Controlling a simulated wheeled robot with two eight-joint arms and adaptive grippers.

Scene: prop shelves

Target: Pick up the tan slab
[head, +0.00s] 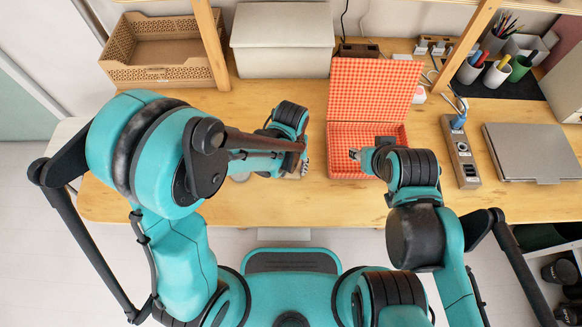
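A small tan edge, possibly the tan slab (294,176), shows on the table just below my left wrist. Most of it is hidden behind my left arm. My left gripper (304,168) is over that spot, left of the red checkered box. Its fingers are mostly hidden, so I cannot tell whether it is open or touching the slab. My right gripper (355,155) is over the open box. Its fingertips are small and partly covered by my wrist, so its opening is unclear.
The red checkered box (342,166) stands open with its lid up. A power strip (460,153) and a closed laptop (531,151) lie to the right. A woven tray (123,70) and a lidded grey box (283,62) stand behind. Shelf posts rise at the back. The table's front left is clear.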

